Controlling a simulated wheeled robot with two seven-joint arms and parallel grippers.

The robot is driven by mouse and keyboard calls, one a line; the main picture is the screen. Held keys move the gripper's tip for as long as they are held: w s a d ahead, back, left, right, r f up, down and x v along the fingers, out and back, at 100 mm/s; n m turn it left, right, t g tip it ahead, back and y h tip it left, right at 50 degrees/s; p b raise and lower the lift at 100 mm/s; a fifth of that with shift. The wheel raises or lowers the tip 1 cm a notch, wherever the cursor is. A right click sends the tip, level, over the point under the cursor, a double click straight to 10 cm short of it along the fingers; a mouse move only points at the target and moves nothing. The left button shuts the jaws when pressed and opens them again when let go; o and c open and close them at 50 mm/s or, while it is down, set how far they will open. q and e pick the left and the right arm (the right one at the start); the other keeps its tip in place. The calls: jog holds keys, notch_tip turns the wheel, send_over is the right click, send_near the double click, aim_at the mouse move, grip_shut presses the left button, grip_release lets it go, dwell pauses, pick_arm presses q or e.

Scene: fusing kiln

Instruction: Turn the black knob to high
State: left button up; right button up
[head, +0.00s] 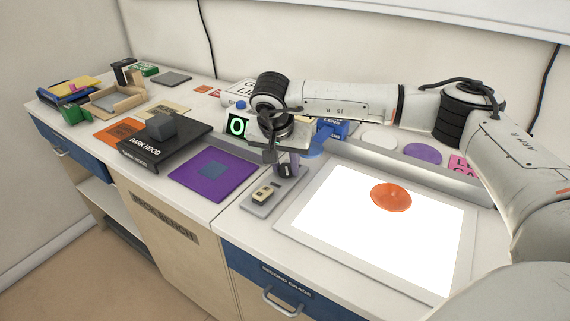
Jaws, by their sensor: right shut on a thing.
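The black knob (287,172) is at the back end of a small grey control plate (257,211) left of the glowing light panel. My right gripper (287,165) reaches down over the plate from the right and is shut on the knob. The fingers and wrist hide much of the knob, so its pointer and any high marking cannot be read. A pale rocker switch (265,192) sits on the same plate in front of the knob. My left gripper is not in view.
The lit panel (334,241) bears an orange disc (391,197). A green "0" display (237,127) stands behind my wrist. Left are a purple sheet (191,184), the dark hood (160,147) and a wooden tray (88,108). A grey rail (420,180) runs behind the panel.

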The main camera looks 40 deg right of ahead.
jog(key=o, duration=1)
